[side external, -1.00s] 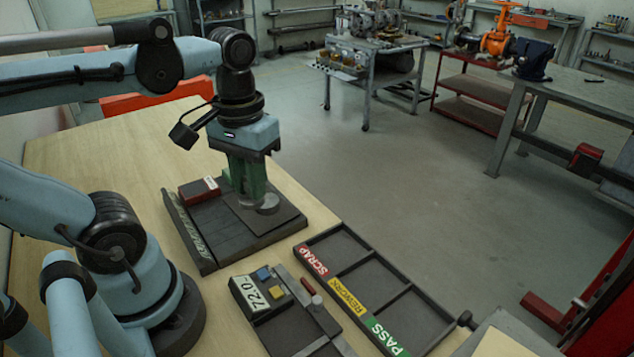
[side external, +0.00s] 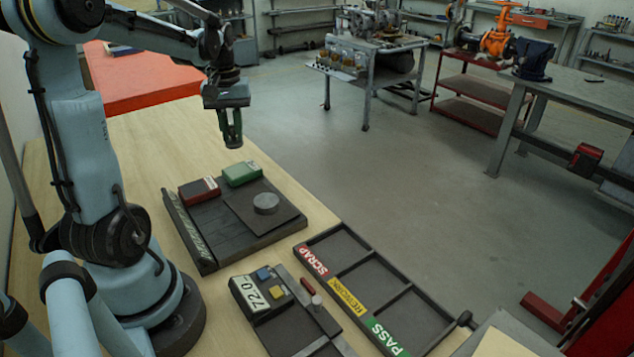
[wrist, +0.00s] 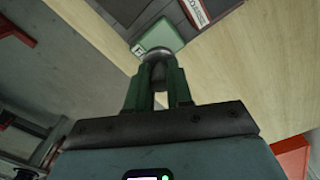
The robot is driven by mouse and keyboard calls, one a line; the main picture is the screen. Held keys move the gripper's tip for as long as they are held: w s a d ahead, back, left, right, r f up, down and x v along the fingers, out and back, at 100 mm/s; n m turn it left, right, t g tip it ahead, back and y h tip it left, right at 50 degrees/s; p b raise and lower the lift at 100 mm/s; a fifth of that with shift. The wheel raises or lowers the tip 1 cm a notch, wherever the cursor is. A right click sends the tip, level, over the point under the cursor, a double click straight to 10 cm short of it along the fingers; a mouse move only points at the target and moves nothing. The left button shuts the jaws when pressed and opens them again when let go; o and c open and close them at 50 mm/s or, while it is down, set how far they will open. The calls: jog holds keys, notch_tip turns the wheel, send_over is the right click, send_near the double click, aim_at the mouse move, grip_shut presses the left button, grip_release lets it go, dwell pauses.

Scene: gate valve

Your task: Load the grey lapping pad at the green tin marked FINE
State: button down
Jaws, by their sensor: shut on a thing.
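The green tin (side external: 242,173) stands on the dark board (side external: 205,222), at its back edge beside the red tin (side external: 199,190). Its lettering is too small to read. It also shows in the wrist view (wrist: 168,34), just beyond my fingertips. My gripper (side external: 233,142) hangs in the air behind and above the green tin, fingers down. In the wrist view, my gripper is shut on a grey rounded thing, seemingly the lapping pad (wrist: 157,55), which covers part of the tin. A grey round disc (side external: 265,202) lies on a dark square plate on the board.
A tray (side external: 318,232) marked SCRAP, REWORK and PASS lies at the front right. An orange-red surface (side external: 140,82) is at the back left. Bare wood lies behind the board.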

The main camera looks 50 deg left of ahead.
aim_at(233, 139)
jog(key=shift+a+f, duration=0.3)
jog(key=shift+f, duration=2.8)
jog(key=shift+f, duration=0.6)
jog(key=shift+r, duration=3.55)
jog(key=w+d+r+m, duration=0.1)
jog(key=d+m, duration=0.3)
jog(key=d, duration=0.5)
jog(key=w+d+r+m, duration=0.2)
jog(key=d+m, duration=0.2)
jog(key=d, duration=0.4)
jog(key=w+d+r+m, duration=0.2)
jog(key=d+m, duration=0.2)
jog(key=d, duration=0.5)
jog(key=shift+w+d+r, duration=0.25)
jog(key=shift+w+d, duration=0.05)
jog(key=shift+w, duration=0.05)
